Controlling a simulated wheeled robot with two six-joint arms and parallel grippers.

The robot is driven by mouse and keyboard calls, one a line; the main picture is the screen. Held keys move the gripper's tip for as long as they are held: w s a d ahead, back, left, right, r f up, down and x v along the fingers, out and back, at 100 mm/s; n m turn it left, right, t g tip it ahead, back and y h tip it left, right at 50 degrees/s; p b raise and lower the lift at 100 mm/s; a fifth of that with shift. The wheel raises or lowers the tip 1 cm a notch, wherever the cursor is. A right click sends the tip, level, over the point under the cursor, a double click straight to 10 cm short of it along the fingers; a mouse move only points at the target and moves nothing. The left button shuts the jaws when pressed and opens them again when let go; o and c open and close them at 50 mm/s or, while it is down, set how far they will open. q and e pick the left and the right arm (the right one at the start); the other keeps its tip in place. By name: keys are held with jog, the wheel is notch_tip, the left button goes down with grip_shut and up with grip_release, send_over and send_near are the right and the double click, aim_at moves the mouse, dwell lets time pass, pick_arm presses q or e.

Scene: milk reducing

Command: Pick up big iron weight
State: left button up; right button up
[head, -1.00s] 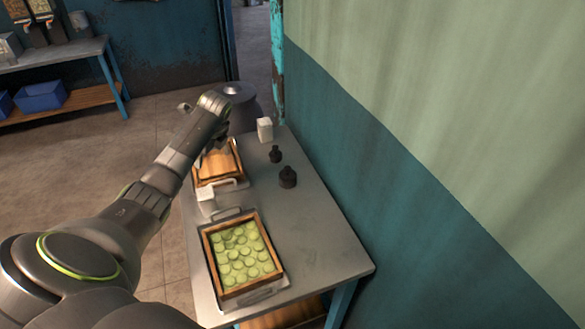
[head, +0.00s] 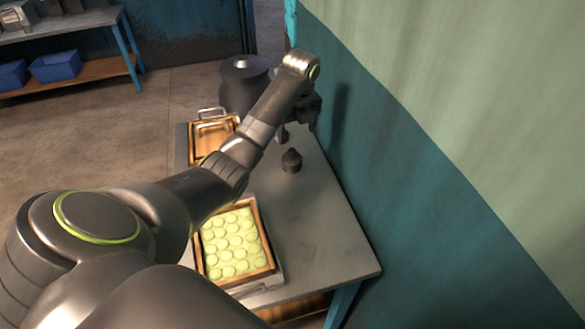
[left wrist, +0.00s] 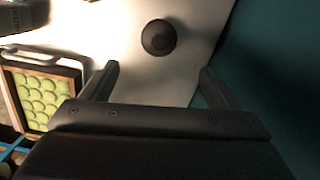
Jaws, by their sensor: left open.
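The big iron weight (head: 291,161) is a dark knobbed weight standing upright on the grey table. A smaller dark weight (head: 281,136) stands behind it, partly hidden by my left gripper. My left gripper (head: 306,112) is over the far right part of the table, close to the wall, beyond the big weight in the picture. In the left wrist view a dark round weight, which looks like the big one (left wrist: 158,38), lies ahead of the open, empty fingers (left wrist: 158,71), apart from them. My right gripper is not in view.
The table (head: 325,225) stands against the teal wall (head: 375,170). A dark drum (head: 245,85) stands behind. The near right tabletop is clear.

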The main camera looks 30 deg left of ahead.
aim_at(292, 149)
pick_arm(q)
jog(key=shift+a+f+b, duration=0.2)
jog(key=shift+f+b, duration=0.65)
jog(key=shift+f, duration=0.3)
notch_tip(292, 149, down, 4)
jog(key=shift+w+a+r+p, duration=0.15)
jog(key=shift+r+p, duration=0.1)
jog(key=shift+p, duration=0.2)
jog(key=shift+a+f, duration=0.2)
jog(key=shift+f, duration=0.65)
jog(key=shift+w+a+f+p, duration=0.15)
jog(key=shift+a+f+p, duration=0.05)
jog(key=shift+f, duration=0.9)
jog(key=shift+w+a+f+p, duration=0.1)
jog(key=shift+a+f+p, duration=0.1)
jog(key=shift+f, duration=0.9)
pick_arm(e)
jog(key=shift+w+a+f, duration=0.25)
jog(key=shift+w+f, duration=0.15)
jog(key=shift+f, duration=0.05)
pick_arm(q)
grip_shut()
jog(key=shift+w+a+r, duration=0.1)
jog(key=shift+w+r, duration=0.05)
jog(key=shift+r, duration=0.05)
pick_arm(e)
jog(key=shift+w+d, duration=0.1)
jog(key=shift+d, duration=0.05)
